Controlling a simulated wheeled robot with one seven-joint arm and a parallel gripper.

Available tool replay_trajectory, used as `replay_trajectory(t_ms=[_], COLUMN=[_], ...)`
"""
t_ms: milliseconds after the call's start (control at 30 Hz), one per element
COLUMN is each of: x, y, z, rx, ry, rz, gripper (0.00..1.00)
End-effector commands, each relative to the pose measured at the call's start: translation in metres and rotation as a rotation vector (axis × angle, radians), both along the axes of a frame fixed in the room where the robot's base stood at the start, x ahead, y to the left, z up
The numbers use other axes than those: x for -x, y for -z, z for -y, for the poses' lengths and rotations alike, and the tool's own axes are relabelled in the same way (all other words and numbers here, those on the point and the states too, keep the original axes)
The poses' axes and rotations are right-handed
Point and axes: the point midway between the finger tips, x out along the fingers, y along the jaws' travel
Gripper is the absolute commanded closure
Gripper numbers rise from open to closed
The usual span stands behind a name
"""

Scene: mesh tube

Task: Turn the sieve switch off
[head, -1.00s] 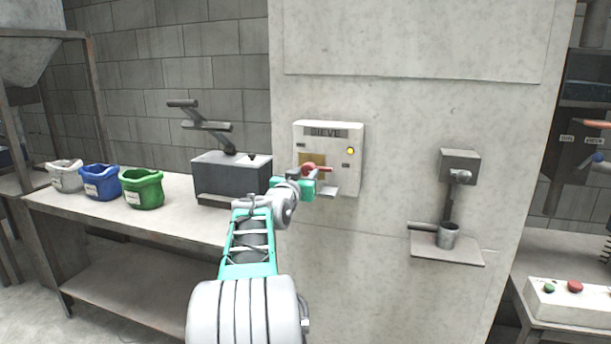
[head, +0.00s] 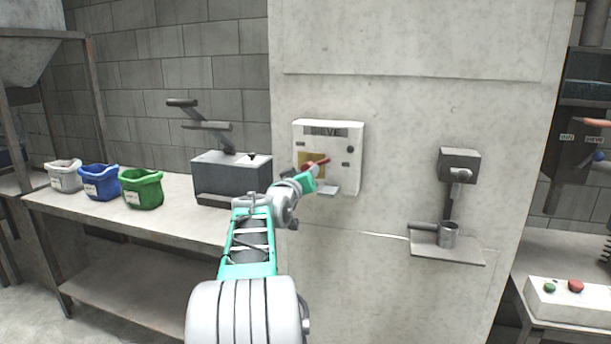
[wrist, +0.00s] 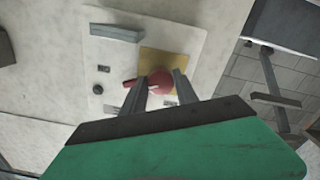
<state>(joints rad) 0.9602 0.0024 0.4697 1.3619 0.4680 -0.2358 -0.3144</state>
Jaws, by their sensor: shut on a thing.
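The sieve switch box (head: 343,146) is a pale panel on the concrete wall, with a dark "SIEVE" label at its top. Its red switch handle (head: 321,163) sits in front of a yellow plate (head: 306,159) and points up to the right in the head view. The indicator lamp (head: 350,150) on the right side of the panel is dark. My gripper (head: 311,177) is at the handle and partly covers it. In the wrist view, the fingers of my gripper (wrist: 152,88) are shut on the red handle (wrist: 161,84), one on each side.
A grey box with a lever (head: 230,178) stands on the table at left, beside green (head: 142,189), blue and white bags. A wall bracket with a metal cup (head: 448,236) is at right.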

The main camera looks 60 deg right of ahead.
Motion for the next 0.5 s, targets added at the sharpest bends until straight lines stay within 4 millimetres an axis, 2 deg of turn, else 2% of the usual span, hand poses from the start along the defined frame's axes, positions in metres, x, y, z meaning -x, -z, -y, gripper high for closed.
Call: replay_trajectory(t_ms=[500], x=[0.0018], y=[-0.0028], z=[0.0004], rx=[0.077], ry=[-0.001], rz=[-0.481], gripper=[1.0])
